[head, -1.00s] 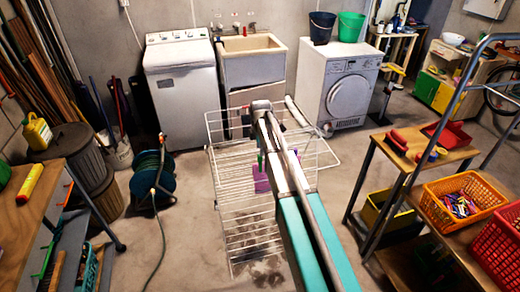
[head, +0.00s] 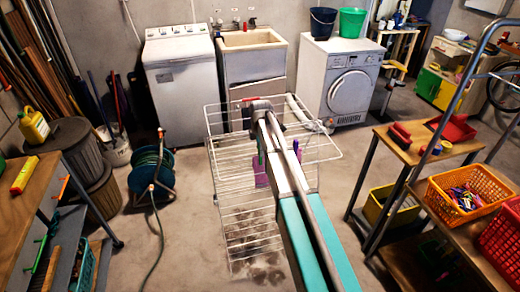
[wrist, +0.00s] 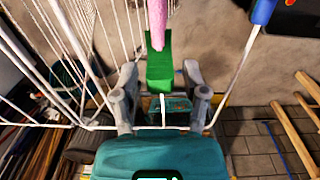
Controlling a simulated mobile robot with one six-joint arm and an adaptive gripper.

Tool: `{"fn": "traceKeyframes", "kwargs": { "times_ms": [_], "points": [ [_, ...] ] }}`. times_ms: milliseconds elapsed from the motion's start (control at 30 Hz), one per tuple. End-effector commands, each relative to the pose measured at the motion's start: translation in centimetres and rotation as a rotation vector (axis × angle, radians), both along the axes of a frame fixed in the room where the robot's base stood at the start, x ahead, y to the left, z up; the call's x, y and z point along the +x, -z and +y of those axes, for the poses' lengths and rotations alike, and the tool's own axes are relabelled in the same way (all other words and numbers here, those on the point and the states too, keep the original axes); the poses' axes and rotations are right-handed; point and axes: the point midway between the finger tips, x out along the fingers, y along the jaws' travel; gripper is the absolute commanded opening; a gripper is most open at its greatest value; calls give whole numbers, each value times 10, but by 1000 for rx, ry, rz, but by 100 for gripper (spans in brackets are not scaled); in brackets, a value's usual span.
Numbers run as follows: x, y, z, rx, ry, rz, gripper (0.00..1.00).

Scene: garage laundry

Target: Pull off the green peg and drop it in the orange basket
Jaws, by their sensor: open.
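The green peg (wrist: 160,68) shows in the wrist view, clipped at the lower edge of a pink cloth (wrist: 157,18). My gripper (wrist: 160,78) is open, with one grey finger on each side of the peg's lower part. I see gaps on both sides, and cannot tell how deep the peg sits between the fingers. In the head view my arm hides the gripper, and a bit of the green peg (head: 260,158) shows by the purple-pink cloth (head: 261,178) on the white drying rack (head: 222,160). The orange basket (head: 433,198) stands on the right shelf with several colourful pegs inside.
A blue peg (wrist: 263,12) is on a wire at upper right in the wrist view. Rack wires run close on the left. A red basket (head: 505,235) stands beside the orange one. The floor between rack and right shelf is clear.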

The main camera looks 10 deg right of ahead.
Motion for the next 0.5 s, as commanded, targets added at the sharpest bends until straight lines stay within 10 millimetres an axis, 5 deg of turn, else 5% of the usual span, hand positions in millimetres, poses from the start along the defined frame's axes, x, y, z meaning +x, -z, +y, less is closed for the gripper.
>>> {"fn": "traceKeyframes", "kwargs": {
  "times_ms": [67, 333, 500],
  "points": [
    [0, 0, 0, 0, 0, 0, 53],
    [0, 0, 0, 0, 0, 0, 3],
    [0, 0, 0, 0, 0, 0, 0]
  ]
}}
